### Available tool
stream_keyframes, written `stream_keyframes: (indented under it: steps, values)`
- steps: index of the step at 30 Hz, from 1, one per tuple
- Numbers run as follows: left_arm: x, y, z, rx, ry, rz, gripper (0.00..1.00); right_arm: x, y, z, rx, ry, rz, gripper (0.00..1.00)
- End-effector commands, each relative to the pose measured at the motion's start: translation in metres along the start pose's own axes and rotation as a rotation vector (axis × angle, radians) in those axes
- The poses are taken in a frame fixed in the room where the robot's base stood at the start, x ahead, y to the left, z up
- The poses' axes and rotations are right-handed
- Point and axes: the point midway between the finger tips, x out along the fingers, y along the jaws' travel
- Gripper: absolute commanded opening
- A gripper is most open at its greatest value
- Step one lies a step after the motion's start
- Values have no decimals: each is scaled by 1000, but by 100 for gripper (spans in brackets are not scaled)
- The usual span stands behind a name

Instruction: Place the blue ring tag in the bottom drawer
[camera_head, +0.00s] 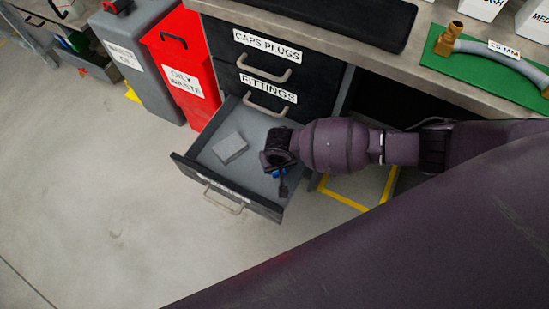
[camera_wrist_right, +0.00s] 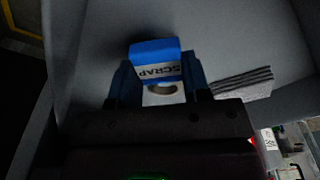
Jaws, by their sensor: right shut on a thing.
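The blue ring tag (camera_wrist_right: 155,58) shows in the right wrist view, with a white label reading SCRAP and a pale ring-like part below it. My right gripper (camera_wrist_right: 160,88) is shut on it, one finger on each side. In the head view my right gripper (camera_head: 280,181) points down over the right side of the open bottom drawer (camera_head: 190,170), and only a bit of the blue tag (camera_head: 279,173) shows beneath it. I cannot tell whether the tag touches the drawer floor. My left gripper is not in view.
A grey block (camera_head: 229,148) lies in the drawer, left of my gripper. Above are shut drawers labelled CAPS PLUGS (camera_head: 267,43) and FITTINGS (camera_head: 268,87). A red OILY WASTE bin (camera_head: 180,65) stands to the left. The floor in front is clear.

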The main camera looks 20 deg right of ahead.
Motion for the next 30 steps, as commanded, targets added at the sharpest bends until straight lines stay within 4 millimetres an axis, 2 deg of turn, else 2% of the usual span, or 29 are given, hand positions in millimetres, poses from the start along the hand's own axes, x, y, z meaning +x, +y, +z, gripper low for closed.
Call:
stream_keyframes:
  steps: [1, 4, 23, 24, 29, 30]
  values:
    - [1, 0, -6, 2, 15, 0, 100, -3, 0, -3, 0, 6, -1, 15]
    - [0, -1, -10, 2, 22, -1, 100, -5, -1, -4, 0, 8, -2, 15]
    - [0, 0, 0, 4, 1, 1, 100, 8, 0, -2, 0, 6, -1, 15]
    - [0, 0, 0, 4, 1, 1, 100, 8, 0, -2, 0, 6, -1, 45]
    - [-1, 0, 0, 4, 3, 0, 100, 8, 0, -2, 0, 6, -1, 69]
    - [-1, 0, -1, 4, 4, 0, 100, 8, 0, -2, 0, 6, -1, 69]
